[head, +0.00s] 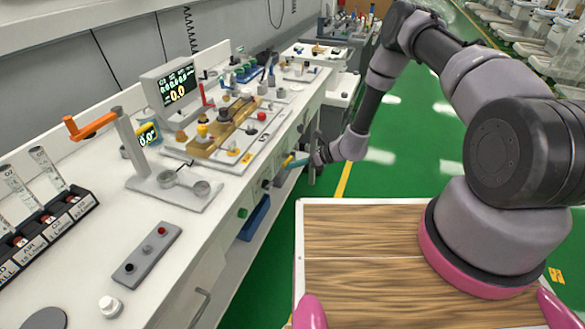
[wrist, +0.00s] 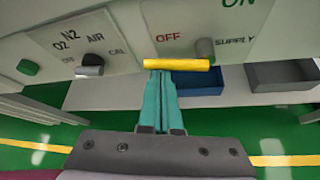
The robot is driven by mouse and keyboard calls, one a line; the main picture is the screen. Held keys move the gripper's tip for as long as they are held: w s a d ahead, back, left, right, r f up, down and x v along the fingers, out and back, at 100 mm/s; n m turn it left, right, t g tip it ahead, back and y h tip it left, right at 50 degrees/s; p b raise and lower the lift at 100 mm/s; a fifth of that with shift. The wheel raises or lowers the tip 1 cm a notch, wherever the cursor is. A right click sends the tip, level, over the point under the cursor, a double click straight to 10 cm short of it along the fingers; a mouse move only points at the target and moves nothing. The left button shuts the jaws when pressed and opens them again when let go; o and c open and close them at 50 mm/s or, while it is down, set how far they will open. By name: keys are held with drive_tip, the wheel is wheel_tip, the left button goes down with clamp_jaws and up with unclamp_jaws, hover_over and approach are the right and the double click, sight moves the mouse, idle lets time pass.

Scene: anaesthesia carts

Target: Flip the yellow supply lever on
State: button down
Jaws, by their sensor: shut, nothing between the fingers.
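The yellow supply lever (wrist: 176,64) lies level across the front panel in the wrist view. It reaches left from a grey pivot (wrist: 205,48), below the word OFF; ON is printed at the upper right and SUPPLY to the right. My gripper (wrist: 160,74) is shut and empty, its teal fingers side by side.
A selector knob (wrist: 90,66) and a green button (wrist: 27,67) are on the panel to the left. A blue bin (wrist: 200,83) and a grey bin (wrist: 283,75) sit below the panel. The cart top (head: 75,265) holds many items. Green floor (head: 400,165) is open beside the cart.

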drive_tip(key=shift+w+d+r+m+g+y, duration=0.15)
drive_tip(key=shift+r+m+g+y, duration=0.15)
drive_tip(key=shift+r+m+g, duration=0.2)
drive_tip(key=shift+w+a+r+m+g+y, duration=0.15)
drive_tip(key=shift+r+m+g+y, duration=0.2)
drive_tip(key=shift+m+g, duration=0.2)
drive_tip(key=d+r+m+g+y, duration=0.3)
drive_tip(key=d+m, duration=0.3)
drive_tip(key=d, duration=0.4)
drive_tip(key=shift+w+d, duration=0.25)
drive_tip(key=shift+w, duration=0.1)
drive_tip(key=shift+y, duration=0.25)
